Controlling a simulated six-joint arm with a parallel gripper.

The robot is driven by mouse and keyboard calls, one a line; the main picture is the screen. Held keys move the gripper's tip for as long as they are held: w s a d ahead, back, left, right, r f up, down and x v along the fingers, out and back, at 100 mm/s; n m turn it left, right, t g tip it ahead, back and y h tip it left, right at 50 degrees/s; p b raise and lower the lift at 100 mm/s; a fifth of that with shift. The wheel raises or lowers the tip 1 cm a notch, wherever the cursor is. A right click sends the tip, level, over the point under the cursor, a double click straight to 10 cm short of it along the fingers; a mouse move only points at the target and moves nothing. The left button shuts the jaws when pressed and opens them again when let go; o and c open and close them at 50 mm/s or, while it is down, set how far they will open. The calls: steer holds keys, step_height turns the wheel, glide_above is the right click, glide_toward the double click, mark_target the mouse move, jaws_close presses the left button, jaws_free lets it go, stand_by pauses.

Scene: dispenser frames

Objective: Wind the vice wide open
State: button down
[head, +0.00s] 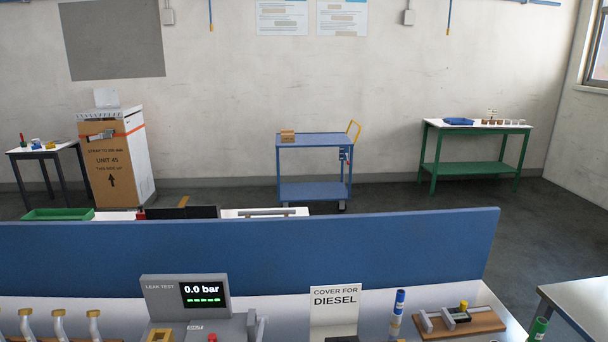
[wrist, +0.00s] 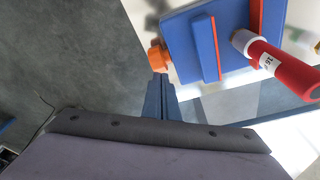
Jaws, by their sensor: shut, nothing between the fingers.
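In the wrist view my gripper (wrist: 160,80) is shut and empty, its blue-grey fingers pressed together. Just beyond its tips is an orange knob-like part (wrist: 160,57) at the left edge of a blue block (wrist: 184,40). I cannot tell whether tips and orange part touch. The blue block carries a raised blue bar with an orange-red edge (wrist: 213,48), and another orange-red strip runs along its right side. It may be the vice, but I cannot tell for sure, nor how far any jaws stand apart. My gripper does not show in the head view.
A red-handled tool (wrist: 285,72) with a white label lies over the block's right side. Grey floor fills the wrist view's left. In the head view, a blue panel (head: 250,258) stands behind a bench holding a leak tester (head: 160,290) and a wooden board (head: 478,325) with a clamp-like fixture.

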steer(key=shift+f+b, duration=0.45)
steer(key=shift+f, duration=0.25)
steer(key=shift+s+a+f, duration=0.1)
steer(key=shift+a, duration=0.25)
stand_by(0.6)
steer(key=shift+d+r+p, duration=0.15)
steer(key=shift+r+p, duration=0.25)
steer(key=shift+r, duration=0.3)
steer(key=shift+a, duration=0.8)
steer(key=shift+r, duration=0.2)
